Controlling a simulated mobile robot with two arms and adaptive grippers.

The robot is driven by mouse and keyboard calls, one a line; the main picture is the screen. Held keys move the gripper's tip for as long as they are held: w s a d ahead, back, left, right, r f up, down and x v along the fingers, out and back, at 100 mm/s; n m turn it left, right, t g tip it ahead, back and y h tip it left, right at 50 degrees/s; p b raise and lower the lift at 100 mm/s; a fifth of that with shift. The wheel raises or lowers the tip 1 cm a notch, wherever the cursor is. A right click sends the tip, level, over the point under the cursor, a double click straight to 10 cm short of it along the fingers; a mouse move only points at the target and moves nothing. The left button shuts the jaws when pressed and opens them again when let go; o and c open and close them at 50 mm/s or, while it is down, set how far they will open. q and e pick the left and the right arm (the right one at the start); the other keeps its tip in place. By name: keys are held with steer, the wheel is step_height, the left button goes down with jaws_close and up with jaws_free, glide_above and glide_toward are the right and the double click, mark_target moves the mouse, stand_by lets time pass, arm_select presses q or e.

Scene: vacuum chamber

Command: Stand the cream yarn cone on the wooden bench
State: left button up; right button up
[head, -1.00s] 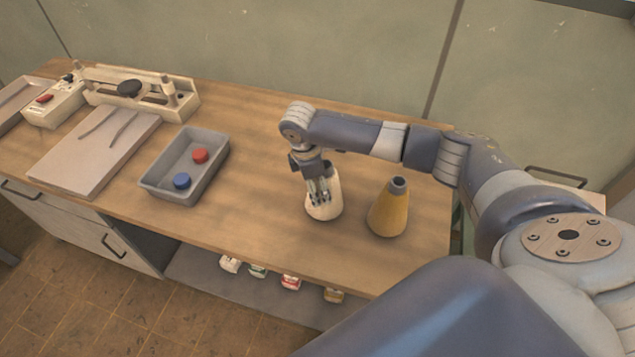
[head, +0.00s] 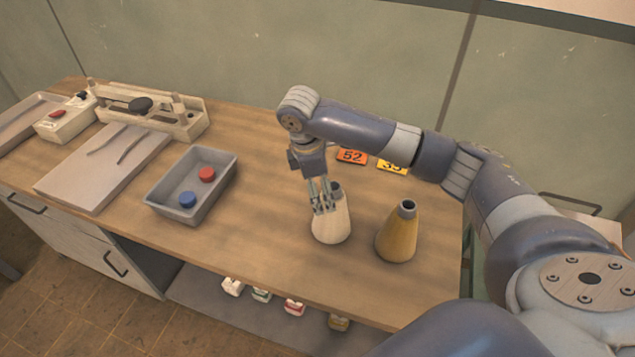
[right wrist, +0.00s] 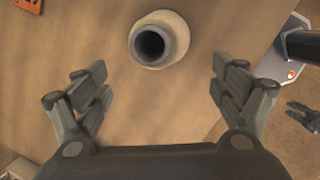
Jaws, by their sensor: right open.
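The cream yarn cone (head: 331,228) stands upright on the wooden bench (head: 262,215), near its front edge. Its dark hollow tip shows behind my fingers in the head view. My right gripper (head: 322,204) is in front of the cone's upper part in the head view, and its fingers hide some of it. In the right wrist view the cone (right wrist: 176,53) is seen from above, beyond the open fingers (right wrist: 160,88) and clear of both. My left gripper is not in view.
A yellow cone (head: 397,237) stands just right of the cream one. A grey tray (head: 160,207) with a red and a blue piece lies to the left. Number tags 52 (head: 352,156) and 35 (head: 391,167) lie behind, by my arm. Bench between tray and cones is clear.

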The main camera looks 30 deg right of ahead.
steer(key=shift+a+r+b, duration=0.2)
steer(key=shift+r, duration=0.8)
steer(key=shift+a+r+b, duration=0.15)
steer(key=shift+a+r, duration=0.05)
steer(key=shift+r, duration=0.75)
